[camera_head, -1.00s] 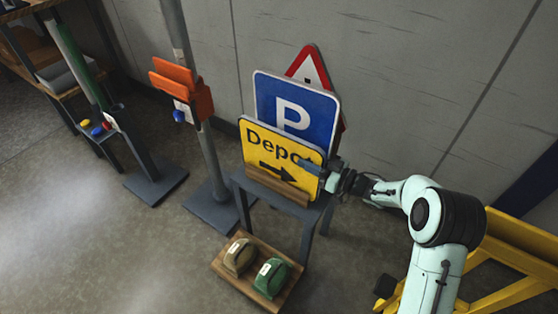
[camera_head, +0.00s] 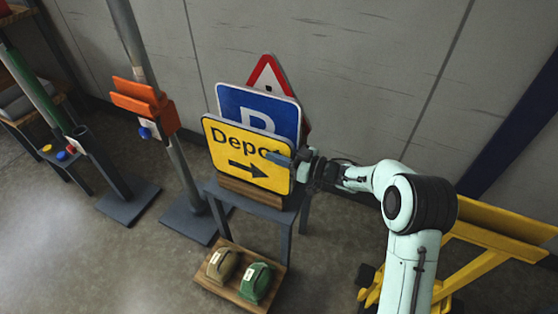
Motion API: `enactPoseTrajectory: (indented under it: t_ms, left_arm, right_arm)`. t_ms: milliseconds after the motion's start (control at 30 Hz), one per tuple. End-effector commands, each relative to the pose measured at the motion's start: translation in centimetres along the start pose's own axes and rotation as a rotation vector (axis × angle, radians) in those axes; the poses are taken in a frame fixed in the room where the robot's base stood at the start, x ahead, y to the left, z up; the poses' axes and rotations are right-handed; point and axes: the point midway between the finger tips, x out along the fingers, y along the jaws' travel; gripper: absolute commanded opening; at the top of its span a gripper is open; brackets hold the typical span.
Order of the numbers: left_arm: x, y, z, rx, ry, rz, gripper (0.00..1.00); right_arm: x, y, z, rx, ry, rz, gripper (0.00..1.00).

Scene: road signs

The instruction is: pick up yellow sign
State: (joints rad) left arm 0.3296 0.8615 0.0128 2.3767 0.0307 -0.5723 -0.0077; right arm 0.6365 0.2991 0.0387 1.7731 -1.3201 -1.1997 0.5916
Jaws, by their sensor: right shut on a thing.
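The yellow sign (camera_head: 235,160) reads "Depot" with a black arrow. It stands upright, leaning back slightly, in front of the blue P sign (camera_head: 252,106) and the red-bordered triangle sign (camera_head: 268,76). A wooden holder (camera_head: 248,192) on a small dark stand is at its lower edge. My right gripper (camera_head: 285,160) is shut on the yellow sign at its right edge, one finger across the front face. The finger behind the sign is hidden. My left gripper is not in view.
A wooden tray (camera_head: 212,286) with a tan roll (camera_head: 222,264) and a green roll (camera_head: 257,281) lies below the stand. A grey post with an orange clamp (camera_head: 143,104) stands to the left. A yellow frame (camera_head: 500,235) is at the right.

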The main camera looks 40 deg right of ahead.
Motion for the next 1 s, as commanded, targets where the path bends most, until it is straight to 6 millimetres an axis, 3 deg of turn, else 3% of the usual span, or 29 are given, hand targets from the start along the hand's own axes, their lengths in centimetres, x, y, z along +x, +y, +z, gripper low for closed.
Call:
enactPoseTrajectory:
  t_ms: [33,100,300,700,1000]
  left_arm:
    - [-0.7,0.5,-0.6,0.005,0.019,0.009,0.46]
    - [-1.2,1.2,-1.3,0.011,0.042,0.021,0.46]
    - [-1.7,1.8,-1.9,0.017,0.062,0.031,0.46]
    - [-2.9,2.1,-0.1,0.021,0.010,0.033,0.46]
    - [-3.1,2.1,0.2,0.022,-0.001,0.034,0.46]
  right_arm:
    - [0.0,0.0,-1.5,-0.005,0.009,-0.002,0.00]
    - [0.1,-0.2,-2.3,-0.003,0.008,-0.002,0.00]
    - [0.1,-4.0,-1.9,0.003,0.007,-0.004,0.00]
    - [0.1,-13.4,-1.9,0.001,0.008,-0.005,0.00]
    - [0.1,-18.1,-1.8,0.001,0.008,-0.003,0.00]
